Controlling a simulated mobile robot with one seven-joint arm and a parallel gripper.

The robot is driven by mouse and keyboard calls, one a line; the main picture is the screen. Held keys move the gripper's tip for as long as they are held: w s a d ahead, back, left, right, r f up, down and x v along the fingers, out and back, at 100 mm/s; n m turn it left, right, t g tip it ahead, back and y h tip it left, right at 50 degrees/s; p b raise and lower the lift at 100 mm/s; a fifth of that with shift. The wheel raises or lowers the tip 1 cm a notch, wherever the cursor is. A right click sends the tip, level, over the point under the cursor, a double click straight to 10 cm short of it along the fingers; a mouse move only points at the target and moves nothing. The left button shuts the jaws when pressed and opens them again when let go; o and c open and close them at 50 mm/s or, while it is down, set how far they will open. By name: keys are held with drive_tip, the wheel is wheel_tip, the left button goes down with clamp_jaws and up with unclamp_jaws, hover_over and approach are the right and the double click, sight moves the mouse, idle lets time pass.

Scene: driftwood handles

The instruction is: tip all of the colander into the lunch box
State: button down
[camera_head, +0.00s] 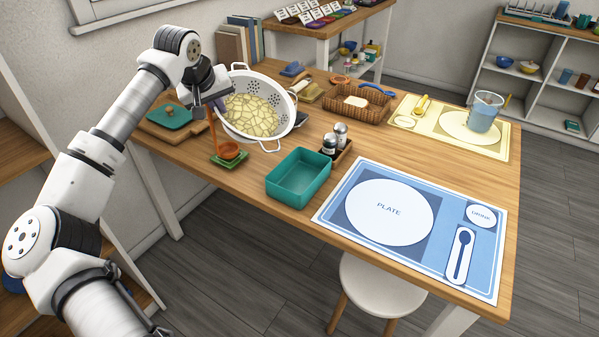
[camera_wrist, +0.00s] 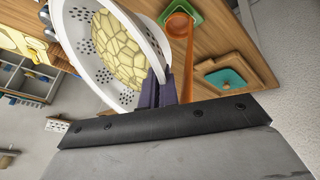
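The white colander (camera_head: 285,127) holds a heap of pale yellow pieces and is tilted, its open side facing the head camera. It appears raised over the table, left of and behind the lunch box. My gripper (camera_head: 215,104) is shut on its left rim. The wrist view shows the dark purple fingers (camera_wrist: 158,92) at the rim of the colander (camera_wrist: 91,62), with the yellow pieces (camera_wrist: 117,50) inside. The lunch box is an open teal box (camera_head: 300,179), empty as far as I see, near the table's front edge.
An orange ladle (camera_head: 212,135) stands on a green dish (camera_head: 229,158) close beside the colander. Salt and pepper shakers (camera_head: 335,141) stand right behind the lunch box. A blue placemat (camera_head: 346,210) lies to the right; a wicker basket (camera_head: 357,112) stands behind.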

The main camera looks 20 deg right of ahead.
drive_tip(key=shift+s+d+r+t+y+b, duration=0.3)
drive_tip(key=shift+s+d+r+t+b, duration=0.3)
drive_tip(key=shift+b, duration=0.45)
drive_tip(key=shift+s+d+r+m+b, duration=0.2)
drive_tip(key=shift+s+r+m+b, duration=0.15)
drive_tip(key=shift+b, duration=0.25)
drive_tip(key=shift+s+d+r, duration=0.1)
drive_tip(key=shift+r, duration=0.05)
drive_tip(key=shift+s+d+r+t+y+b, duration=0.1)
drive_tip(key=shift+s+r+t+y+b, duration=0.1)
drive_tip(key=shift+t+y+b, duration=0.15)
drive_tip(key=shift+s+d+r+y+b, duration=0.25)
drive_tip(key=shift+r+b, duration=0.1)
drive_tip(key=shift+b, duration=0.2)
drive_tip(key=shift+s+d+r+m+t+y+b, duration=0.25)
drive_tip(key=shift+s+d+r+t+b, duration=0.15)
drive_tip(key=shift+r+t+b, duration=0.2)
drive_tip(key=shift+s+d+r+m+t+y+b, duration=0.1)
drive_tip(key=shift+s+d+r+t+y+b, duration=0.15)
drive_tip(key=shift+s+r+t+b, duration=0.35)
